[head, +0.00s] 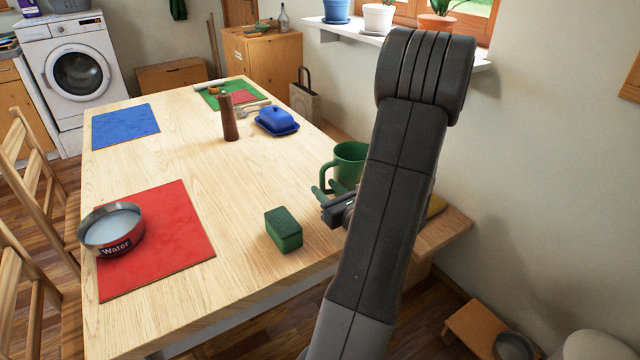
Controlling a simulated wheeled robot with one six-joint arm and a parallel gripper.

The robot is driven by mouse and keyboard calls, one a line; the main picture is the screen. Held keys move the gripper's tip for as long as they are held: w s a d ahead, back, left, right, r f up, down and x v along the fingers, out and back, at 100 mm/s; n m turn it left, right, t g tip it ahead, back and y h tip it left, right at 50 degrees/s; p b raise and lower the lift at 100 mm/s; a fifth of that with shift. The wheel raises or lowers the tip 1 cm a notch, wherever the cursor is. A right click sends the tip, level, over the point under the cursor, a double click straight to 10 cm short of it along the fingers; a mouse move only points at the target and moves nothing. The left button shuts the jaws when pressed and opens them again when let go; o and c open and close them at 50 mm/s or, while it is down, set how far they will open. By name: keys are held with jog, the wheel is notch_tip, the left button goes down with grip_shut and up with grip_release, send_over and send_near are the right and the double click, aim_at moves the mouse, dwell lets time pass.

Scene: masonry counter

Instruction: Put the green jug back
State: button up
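The green jug (349,158) stands upright near the right edge of the wooden table, partly hidden behind my arm. Its handle (324,176) is on its left side. My gripper (328,191) is low at the table's right side, right at the near side of the jug, by the handle. Greenish finger-like parts show there beside the handle, and my arm covers the rest of the gripper. I cannot tell whether the fingers are apart or closed on the handle.
A water bowl (112,229) sits on a red mat (180,230). A pepper mill (229,118), blue butter dish (277,121), blue mat (125,125) and green mat (222,100) are farther back. The table's middle is clear.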

jog(key=v, duration=0.8)
